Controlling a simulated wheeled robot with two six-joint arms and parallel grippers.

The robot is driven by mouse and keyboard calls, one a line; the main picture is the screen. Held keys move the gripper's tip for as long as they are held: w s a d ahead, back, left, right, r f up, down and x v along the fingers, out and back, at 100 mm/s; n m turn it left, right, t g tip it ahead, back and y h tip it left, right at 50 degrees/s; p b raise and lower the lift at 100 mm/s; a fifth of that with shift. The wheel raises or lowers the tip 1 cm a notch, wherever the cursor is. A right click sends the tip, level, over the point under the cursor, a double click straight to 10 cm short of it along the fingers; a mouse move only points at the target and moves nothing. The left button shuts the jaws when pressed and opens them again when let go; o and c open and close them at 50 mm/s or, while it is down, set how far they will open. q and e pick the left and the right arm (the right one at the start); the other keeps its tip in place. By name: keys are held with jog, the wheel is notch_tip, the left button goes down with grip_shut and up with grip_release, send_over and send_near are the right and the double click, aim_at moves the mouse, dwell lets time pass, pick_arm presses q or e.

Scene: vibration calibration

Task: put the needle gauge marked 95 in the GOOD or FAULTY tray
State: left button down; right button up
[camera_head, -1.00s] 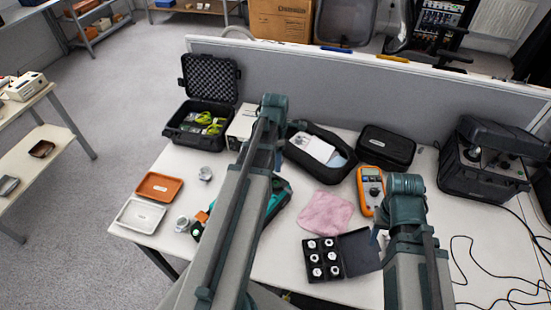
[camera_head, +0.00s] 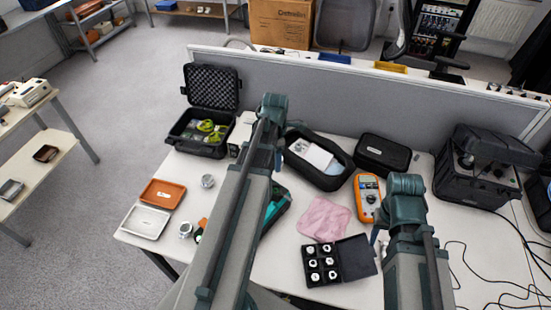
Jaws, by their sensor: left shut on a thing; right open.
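An orange tray (camera_head: 148,196) and a white tray (camera_head: 136,228) lie side by side at the left end of the table; their labels are too small to read. A round silvery gauge (camera_head: 207,181) stands right of the orange tray. Another round pale gauge (camera_head: 186,229) stands right of the white tray, beside a small orange part (camera_head: 203,225). I cannot read a 95 on either. My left arm crosses the middle and my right arm stands right of it. Both grippers are hidden behind the arms, as is whatever they hold.
An open black case (camera_head: 357,258) with several small round pieces, a pink cloth (camera_head: 325,217), an orange multimeter (camera_head: 367,199) and a teal device (camera_head: 277,207) lie on the table. Black cases line the grey partition (camera_head: 350,105). Cables lie at right.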

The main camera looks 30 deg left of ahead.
pick_arm(q)
jog(key=shift+r, duration=0.3)
